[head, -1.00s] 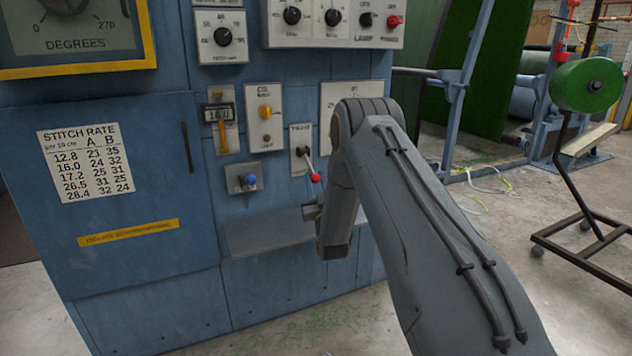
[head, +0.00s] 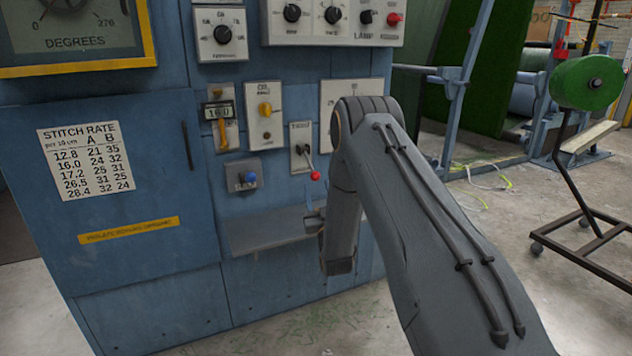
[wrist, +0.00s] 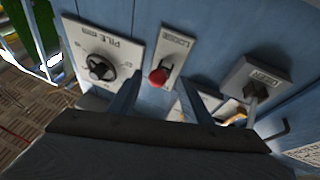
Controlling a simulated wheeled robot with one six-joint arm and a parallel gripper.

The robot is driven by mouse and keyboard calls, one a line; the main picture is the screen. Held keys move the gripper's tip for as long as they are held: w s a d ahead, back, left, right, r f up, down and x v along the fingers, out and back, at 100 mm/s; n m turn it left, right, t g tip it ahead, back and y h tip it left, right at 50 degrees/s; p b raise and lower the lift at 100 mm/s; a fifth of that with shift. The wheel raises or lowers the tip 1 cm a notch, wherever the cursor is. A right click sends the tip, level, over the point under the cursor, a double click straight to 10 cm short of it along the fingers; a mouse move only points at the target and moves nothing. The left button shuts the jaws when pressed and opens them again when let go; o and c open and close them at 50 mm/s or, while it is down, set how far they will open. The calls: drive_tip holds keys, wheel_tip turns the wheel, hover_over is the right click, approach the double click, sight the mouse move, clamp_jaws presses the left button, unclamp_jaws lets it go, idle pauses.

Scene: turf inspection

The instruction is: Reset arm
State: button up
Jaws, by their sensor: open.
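My gripper (head: 314,222) is mostly hidden by my arm in the head view, low at the control panel over the grey shelf. In the wrist view my gripper (wrist: 160,103) is open, its two fingers spread apart with nothing held between them. A lever with a red ball knob (head: 315,176) stands on a pale plate just above the gripper, the ball hanging toward the lower right. In the wrist view the red ball (wrist: 158,77) shows beyond and between the fingertips. I see no clear contact with it.
The grey shelf (head: 270,236) juts out below the lever. A dial plate (wrist: 102,68) is left of the red ball. A wheeled stand with a green roll (head: 588,82) is far right.

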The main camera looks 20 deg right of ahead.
drive_tip(key=shift+v, duration=1.15)
